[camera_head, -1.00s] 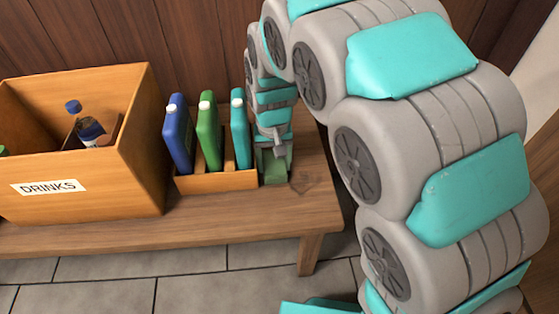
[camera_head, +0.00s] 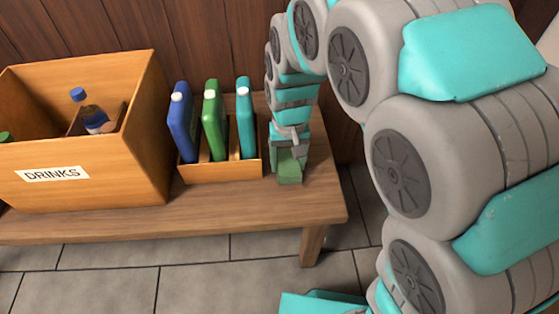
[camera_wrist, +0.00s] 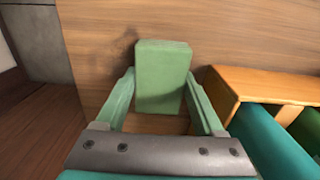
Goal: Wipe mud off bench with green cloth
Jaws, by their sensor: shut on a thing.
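My gripper (camera_head: 290,158) is shut on the green cloth (camera_wrist: 162,76), a thick block-like pad held between the two green fingers in the wrist view. The cloth also shows low under the gripper in the head view (camera_head: 290,172), at the right part of the wooden bench (camera_head: 240,212). It appears to be at the bench top; exact contact is hard to tell. A dark mud smudge (camera_wrist: 122,46) shows on the wood just left of the cloth in the wrist view. I cannot make out the smudge in the head view, where the gripper may hide it.
A small wooden holder (camera_head: 222,171) with blue, green and teal cartons stands close left of my gripper. A wooden box labelled DRINKS (camera_head: 120,165) with a bottle (camera_head: 90,114) stands farther left. The bench's right end and front strip are clear.

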